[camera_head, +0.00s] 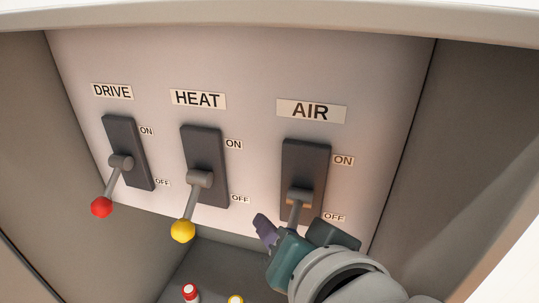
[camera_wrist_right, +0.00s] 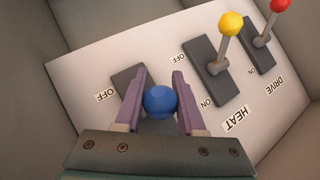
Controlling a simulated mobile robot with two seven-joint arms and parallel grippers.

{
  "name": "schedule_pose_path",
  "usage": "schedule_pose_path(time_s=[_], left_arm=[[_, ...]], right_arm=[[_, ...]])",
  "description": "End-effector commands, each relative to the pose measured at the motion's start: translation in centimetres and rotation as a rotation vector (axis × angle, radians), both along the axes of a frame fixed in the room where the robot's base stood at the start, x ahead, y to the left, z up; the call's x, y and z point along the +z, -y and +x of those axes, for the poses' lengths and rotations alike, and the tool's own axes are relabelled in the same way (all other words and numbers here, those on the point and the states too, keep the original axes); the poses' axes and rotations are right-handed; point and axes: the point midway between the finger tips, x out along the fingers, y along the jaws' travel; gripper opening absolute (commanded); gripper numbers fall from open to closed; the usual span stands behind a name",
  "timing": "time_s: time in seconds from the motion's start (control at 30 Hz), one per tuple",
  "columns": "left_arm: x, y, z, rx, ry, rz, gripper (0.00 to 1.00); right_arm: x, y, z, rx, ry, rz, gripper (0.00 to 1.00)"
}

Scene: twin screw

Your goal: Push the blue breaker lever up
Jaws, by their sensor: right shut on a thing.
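The blue breaker lever is the AIR one. Its grey shaft (camera_head: 295,213) slants down from the black plate (camera_head: 304,160), towards the OFF label. Its blue ball knob (camera_wrist_right: 160,101) is between the purple fingers of my right gripper (camera_wrist_right: 161,78) in the right wrist view, and the gripper is shut on it. In the head view, my right gripper (camera_head: 291,235) covers the knob and reaches in from the lower right. My left gripper is in neither view.
To the left are the HEAT lever with a yellow knob (camera_head: 183,231) and the DRIVE lever with a red knob (camera_head: 101,207), both slanting down. Cabinet side walls (camera_head: 462,130) flank the panel. Red (camera_head: 190,293) and yellow (camera_head: 236,299) pieces show at the bottom edge.

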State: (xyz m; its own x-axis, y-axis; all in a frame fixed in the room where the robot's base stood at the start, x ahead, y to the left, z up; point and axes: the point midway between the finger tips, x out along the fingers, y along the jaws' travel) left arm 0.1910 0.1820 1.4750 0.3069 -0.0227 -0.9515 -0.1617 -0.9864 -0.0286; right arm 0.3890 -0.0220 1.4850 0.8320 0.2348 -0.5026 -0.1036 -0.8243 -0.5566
Motion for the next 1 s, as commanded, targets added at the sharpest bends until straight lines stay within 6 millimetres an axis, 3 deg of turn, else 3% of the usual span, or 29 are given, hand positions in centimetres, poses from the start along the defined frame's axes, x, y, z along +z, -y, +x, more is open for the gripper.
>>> schedule_pose_path(time_s=[0.43, 0.47, 0.5, 0.7, 1.0], left_arm=[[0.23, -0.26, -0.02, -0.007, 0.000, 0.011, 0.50], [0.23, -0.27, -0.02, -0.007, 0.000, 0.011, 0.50], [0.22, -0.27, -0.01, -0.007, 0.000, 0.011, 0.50], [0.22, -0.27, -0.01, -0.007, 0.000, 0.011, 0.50], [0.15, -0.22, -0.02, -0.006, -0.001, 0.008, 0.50]], right_arm=[[0.02, -0.05, -0.01, 0.001, -0.010, 0.003, 0.00], [0.02, -0.05, -0.01, 0.001, -0.010, 0.003, 0.42], [0.01, -0.04, -0.02, 0.001, -0.010, 0.003, 0.46], [0.02, -0.02, -0.01, 0.000, -0.009, 0.003, 0.69], [0.05, 0.03, -0.16, 0.000, -0.009, 0.003, 0.69]])
